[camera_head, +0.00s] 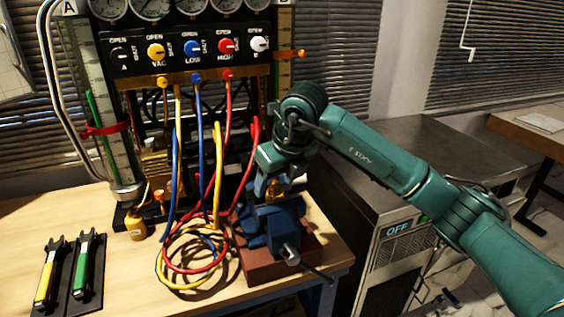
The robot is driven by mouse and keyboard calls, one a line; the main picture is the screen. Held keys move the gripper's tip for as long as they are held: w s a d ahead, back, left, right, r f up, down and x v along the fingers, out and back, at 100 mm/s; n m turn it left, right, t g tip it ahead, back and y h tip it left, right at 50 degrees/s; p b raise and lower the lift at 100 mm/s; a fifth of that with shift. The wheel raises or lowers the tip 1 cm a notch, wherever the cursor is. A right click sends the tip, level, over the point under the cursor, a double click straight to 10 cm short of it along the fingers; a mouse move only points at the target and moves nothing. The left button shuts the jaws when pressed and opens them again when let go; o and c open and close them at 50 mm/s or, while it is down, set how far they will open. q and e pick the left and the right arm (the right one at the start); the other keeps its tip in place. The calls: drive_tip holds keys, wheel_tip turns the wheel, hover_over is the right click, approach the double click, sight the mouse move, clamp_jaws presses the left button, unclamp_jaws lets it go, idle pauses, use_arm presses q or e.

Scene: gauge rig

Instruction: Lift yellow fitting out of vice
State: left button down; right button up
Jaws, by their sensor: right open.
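The blue vice (272,226) is bolted on a reddish-brown block at the right front corner of the wooden bench. The yellow fitting (277,190) shows as a small brassy patch at the top of the vice, partly hidden by my gripper. My right gripper (275,184) comes down from above, its fingers close around the fitting and just over the vice jaws. It is open. I cannot tell whether a finger touches the fitting. My left gripper is not in view.
The gauge rig's panel (190,45) with coloured knobs stands behind. Looped red, yellow and blue hoses (190,262) lie just left of the vice. Two handheld tools (66,270) lie at the bench's left. A grey machine (400,190) marked OFF stands right of the bench.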

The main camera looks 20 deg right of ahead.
drive_tip(key=shift+x, duration=0.8)
drive_tip(key=shift+c, duration=0.2)
drive_tip(key=c, duration=1.2)
drive_tip(key=o, duration=0.6)
drive_tip(key=shift+r, duration=0.1)
drive_tip(key=c, duration=0.5)
drive_tip(key=shift+w+r, duration=0.1)
drive_tip(key=shift+w, duration=0.35)
drive_tip(key=shift+r, duration=0.15)
drive_tip(key=shift+r+p, duration=2.7)
drive_tip(key=shift+r, duration=1.45)
